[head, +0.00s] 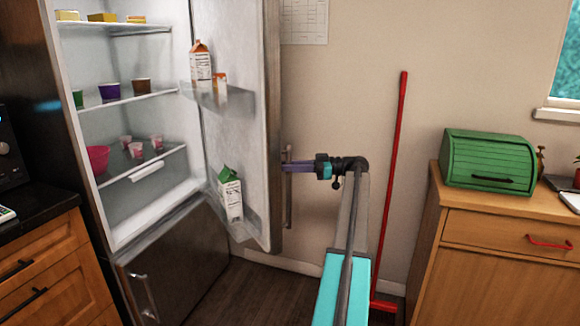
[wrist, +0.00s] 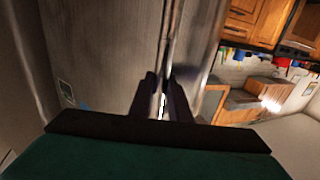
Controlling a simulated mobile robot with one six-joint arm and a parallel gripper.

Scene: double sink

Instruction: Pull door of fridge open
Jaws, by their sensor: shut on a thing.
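The fridge (head: 139,215) stands at the left in the head view. Its upper door (head: 268,130) is swung wide open to the right, showing the shelves inside and the door racks. My gripper (head: 287,166) is at the outer side of the door and shut on the long vertical door handle (head: 289,210). In the wrist view the two dark fingers of my gripper (wrist: 164,98) lie on either side of the handle bar (wrist: 172,35), with the door's grey outer face (wrist: 105,50) behind. The lower fridge door is shut.
Cartons (head: 230,193) stand in the door racks, and cups (head: 109,90) and a pink bowl (head: 97,158) on the shelves. A red broom (head: 394,180) leans on the wall right of my arm. A wooden cabinet (head: 500,250) with a green bread box (head: 490,160) stands at right.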

